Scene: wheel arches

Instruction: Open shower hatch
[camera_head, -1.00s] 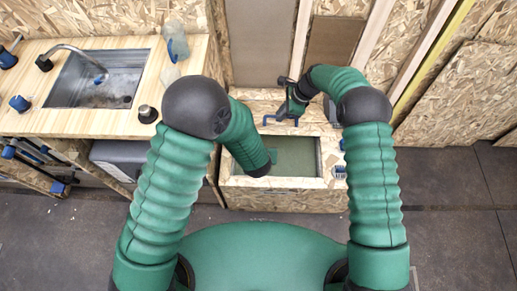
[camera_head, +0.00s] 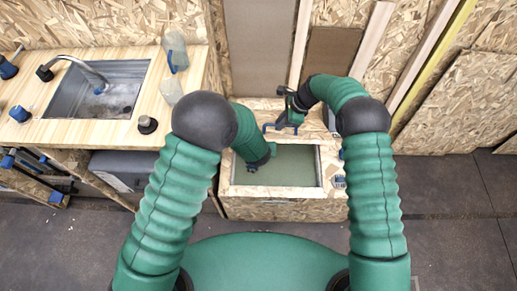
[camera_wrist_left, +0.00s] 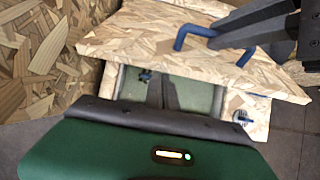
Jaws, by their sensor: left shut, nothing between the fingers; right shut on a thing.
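The shower hatch is a low chipboard box (camera_head: 285,209) with a wide grey-green opening (camera_head: 300,165). A chipboard panel (camera_wrist_left: 135,32) with a blue handle (camera_wrist_left: 182,36) is at the far side of the opening. In the left wrist view it overhangs the box's right side; its exact tilt is unclear. My right gripper (camera_head: 290,117) is at this handle, shut on it; its dark fingers (camera_wrist_left: 240,32) cross the handle in the left wrist view. My left gripper (camera_head: 251,168) is low over the opening's left part, shut and empty, mostly hidden by its arm.
A wooden counter (camera_head: 85,133) with a metal sink (camera_head: 65,95) and faucet stands at the left. Clear bottles (camera_head: 174,52) stand by its right edge. Chipboard walls and studs close off the back. Dark floor (camera_head: 455,215) is open at the right.

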